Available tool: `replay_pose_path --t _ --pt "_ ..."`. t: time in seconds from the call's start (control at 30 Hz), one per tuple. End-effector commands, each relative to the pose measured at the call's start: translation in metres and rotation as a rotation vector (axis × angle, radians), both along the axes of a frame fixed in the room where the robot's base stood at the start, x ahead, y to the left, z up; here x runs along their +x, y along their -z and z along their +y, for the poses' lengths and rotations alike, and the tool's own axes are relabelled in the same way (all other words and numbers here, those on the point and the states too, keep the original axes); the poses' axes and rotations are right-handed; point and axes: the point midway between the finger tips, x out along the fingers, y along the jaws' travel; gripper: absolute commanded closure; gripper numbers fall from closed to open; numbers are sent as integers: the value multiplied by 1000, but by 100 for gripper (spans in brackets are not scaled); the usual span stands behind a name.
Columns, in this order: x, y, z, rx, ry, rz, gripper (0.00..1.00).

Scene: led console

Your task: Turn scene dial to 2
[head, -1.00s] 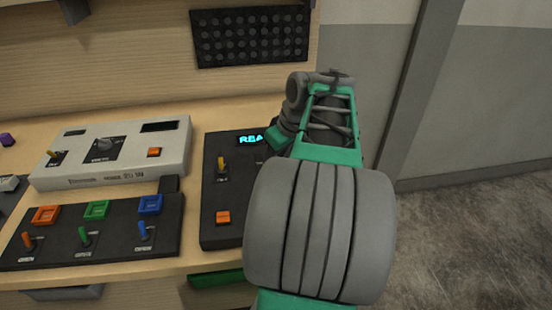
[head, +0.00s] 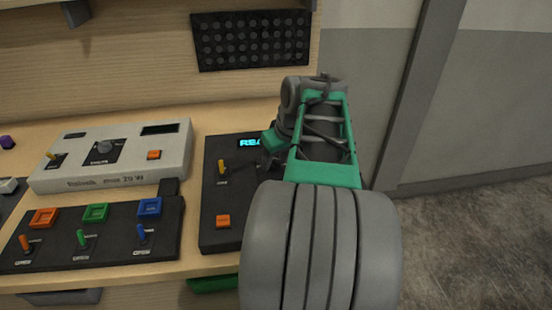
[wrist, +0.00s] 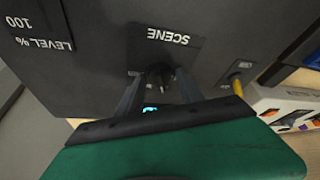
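The black console (head: 212,200) has a lit cyan display reading "REA" (head: 250,142), partly hidden by my arm. In the wrist view the SCENE label (wrist: 168,36) appears upside down, with the small dark scene dial (wrist: 160,76) beside it. My gripper (wrist: 160,82) is at the dial, its two fingers apart on either side of it. I see no clear contact; the dark fingers and dial blend together. The dial's setting is not readable. In the head view my gripper (head: 268,160) is over the console, and the arm hides the dial.
A yellow toggle (head: 222,167) and an orange button (head: 223,221) are on the console's left part. A white device (head: 110,172) and a black switch panel (head: 100,250) stand to the left. A LEVEL % marking (wrist: 45,43) shows in the wrist view.

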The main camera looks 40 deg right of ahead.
Motion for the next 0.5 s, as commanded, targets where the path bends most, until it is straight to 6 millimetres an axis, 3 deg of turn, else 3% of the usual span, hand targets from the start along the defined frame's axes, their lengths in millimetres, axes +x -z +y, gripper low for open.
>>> replay_pose_path --t 0.13,0.37,0.5 --pt "0 0 0 0 0 0 45" --pt "0 -1 0 0 0 0 45" --pt "-6 -17 0 -3 2 -4 45"
